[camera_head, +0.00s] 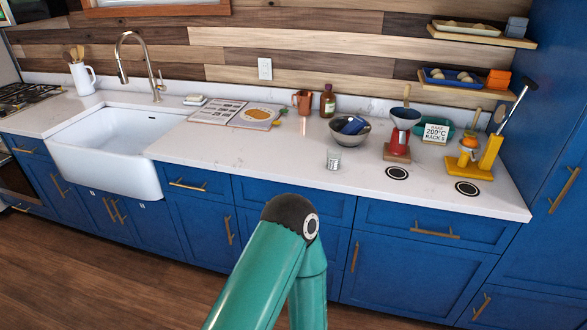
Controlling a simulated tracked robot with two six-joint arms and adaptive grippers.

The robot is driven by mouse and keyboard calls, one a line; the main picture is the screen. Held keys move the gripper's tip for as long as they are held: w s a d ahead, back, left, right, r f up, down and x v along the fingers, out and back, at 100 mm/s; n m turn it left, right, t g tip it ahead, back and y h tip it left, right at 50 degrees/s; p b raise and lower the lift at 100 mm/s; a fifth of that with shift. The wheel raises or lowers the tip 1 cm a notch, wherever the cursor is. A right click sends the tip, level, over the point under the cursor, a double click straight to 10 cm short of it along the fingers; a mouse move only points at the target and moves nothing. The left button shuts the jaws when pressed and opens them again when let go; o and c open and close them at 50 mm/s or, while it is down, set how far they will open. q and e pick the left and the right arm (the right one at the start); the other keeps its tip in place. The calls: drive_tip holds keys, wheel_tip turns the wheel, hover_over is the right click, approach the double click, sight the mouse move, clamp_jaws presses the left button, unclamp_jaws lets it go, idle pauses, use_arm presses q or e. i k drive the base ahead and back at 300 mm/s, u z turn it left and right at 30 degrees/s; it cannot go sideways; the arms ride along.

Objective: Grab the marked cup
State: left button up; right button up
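A small clear glass cup (333,160) stands upright on the white counter, near its front edge and right of the middle. A copper-coloured mug (302,102) stands farther back against the wall side. I cannot make out a mark on either, so I cannot tell which is the marked cup. One of my teal arms rises from the bottom middle to a dark rounded joint in front of the cabinets, below the glass cup. Neither gripper shows in this view.
A metal bowl (350,132) with a blue item, a red stand with a funnel (399,142), a sign (436,133) and a yellow press (482,158) crowd the right counter. Counter left of the glass is clear.

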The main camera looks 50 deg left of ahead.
sight(334, 153)
drive_tip(key=u, duration=0.05)
drive_tip(key=k, duration=0.5)
drive_tip(key=u, duration=1.35)
drive_tip(key=i, duration=1.4)
drive_tip(key=u, duration=0.05)
